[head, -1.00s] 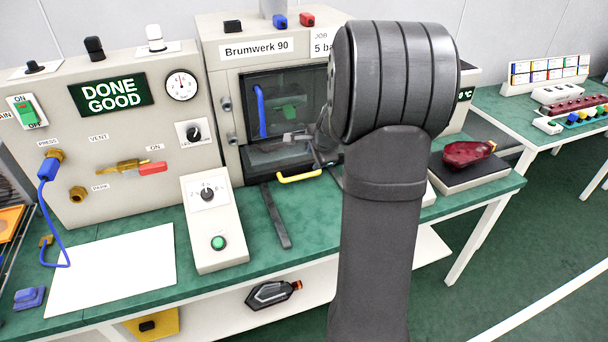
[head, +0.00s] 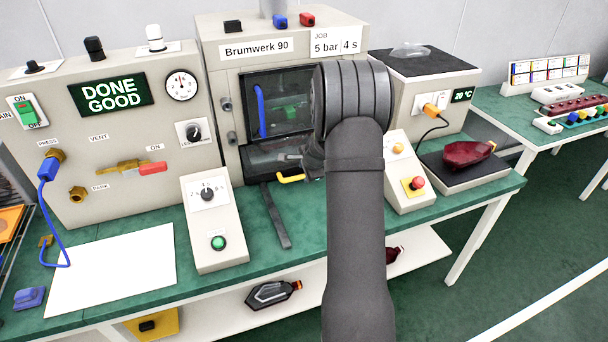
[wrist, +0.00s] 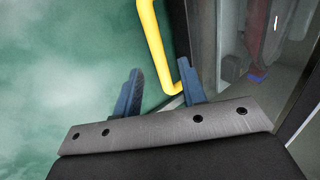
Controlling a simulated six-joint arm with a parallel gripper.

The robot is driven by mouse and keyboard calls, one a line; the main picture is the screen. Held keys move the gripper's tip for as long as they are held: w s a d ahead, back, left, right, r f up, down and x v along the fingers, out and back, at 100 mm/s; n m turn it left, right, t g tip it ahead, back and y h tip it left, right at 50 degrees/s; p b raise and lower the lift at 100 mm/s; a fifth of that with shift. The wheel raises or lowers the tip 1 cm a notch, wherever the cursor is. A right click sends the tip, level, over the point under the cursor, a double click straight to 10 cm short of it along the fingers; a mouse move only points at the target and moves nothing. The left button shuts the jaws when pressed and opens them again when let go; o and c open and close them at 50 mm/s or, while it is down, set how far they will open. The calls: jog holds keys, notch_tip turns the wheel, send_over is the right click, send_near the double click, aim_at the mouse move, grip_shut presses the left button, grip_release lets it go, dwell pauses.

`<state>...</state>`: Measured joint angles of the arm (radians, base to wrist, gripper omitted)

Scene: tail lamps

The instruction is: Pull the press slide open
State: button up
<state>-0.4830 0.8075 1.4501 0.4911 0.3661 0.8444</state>
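The press (head: 285,30) stands at the back middle in the head view, with a clear door. The yellow handle (head: 289,180) of its slide sticks out low at the front; my arm hides its right part. The slide appears to be in under the door. In the wrist view my gripper (wrist: 162,86) is open, its two blue fingers apart. The yellow handle (wrist: 153,40) runs down between them and bends close to the right finger. Whether it touches that finger I cannot tell. My arm mostly hides the gripper in the head view.
A dark bar (head: 275,215) lies on the green bench before the press. A control box with a dial (head: 212,220) stands left of it, a box with orange and red buttons (head: 408,180) right. A red lamp (head: 468,154) lies on a dark pad further right.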

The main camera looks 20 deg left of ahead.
aim_at(303, 176)
jog(key=shift+x, duration=1.55)
grip_shut()
